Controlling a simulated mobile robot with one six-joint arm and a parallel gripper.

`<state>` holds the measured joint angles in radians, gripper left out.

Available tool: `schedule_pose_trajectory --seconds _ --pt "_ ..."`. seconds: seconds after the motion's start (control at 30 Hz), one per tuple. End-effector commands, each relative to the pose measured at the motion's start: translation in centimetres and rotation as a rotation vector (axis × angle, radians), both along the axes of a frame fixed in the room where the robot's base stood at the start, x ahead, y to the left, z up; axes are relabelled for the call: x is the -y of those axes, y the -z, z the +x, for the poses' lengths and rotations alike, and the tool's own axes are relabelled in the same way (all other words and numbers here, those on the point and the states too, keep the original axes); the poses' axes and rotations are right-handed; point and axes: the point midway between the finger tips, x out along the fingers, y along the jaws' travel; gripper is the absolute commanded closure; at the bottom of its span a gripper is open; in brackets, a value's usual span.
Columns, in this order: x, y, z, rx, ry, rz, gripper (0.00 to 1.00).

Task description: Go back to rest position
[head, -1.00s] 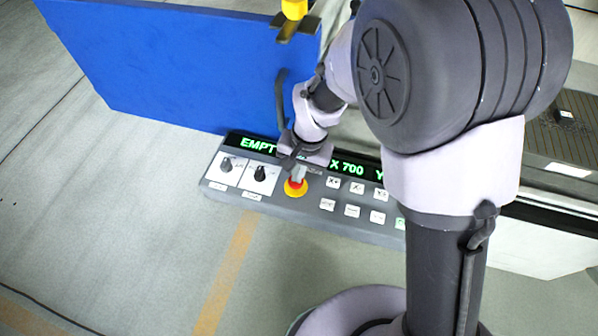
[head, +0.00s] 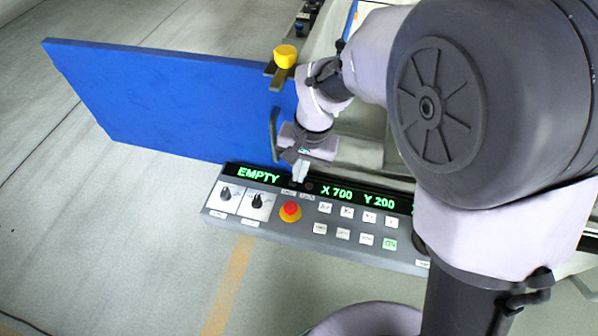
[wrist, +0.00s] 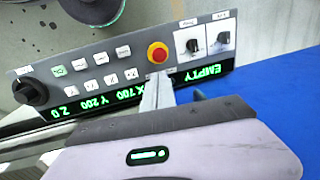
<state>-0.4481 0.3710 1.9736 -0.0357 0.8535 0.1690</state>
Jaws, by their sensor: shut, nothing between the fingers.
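My gripper (head: 299,172) is shut and empty. In the head view its fingertips are above the display strip of the control panel (head: 330,236), up and slightly right of the red emergency stop button (head: 290,209) on its yellow ring. In the wrist view the closed fingers (wrist: 157,92) point toward the panel, with the red button (wrist: 157,52) just beyond the tips. The display (head: 358,196) reads EMPTY, X 700, Y 200, and the wrist view also shows Z 0.
A blue door panel (head: 165,105) stands left of my arm, with a dark handle (head: 274,133) near the gripper. A yellow knob (head: 285,56) sits above. Two black rotary switches (head: 240,198) are on the panel's left end. Floor at left is clear.

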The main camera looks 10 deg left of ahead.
Motion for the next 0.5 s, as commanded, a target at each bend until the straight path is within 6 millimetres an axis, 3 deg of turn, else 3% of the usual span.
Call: schedule_pose_trajectory --seconds 0.27,0.37,0.5 --pt "0.3 -0.4 0.0 0.007 0.005 0.003 1.0" --pt "3.0 -3.6 -0.5 0.061 0.048 0.031 1.0" --pt "10.2 -9.9 -4.8 0.211 0.165 0.084 1.0"
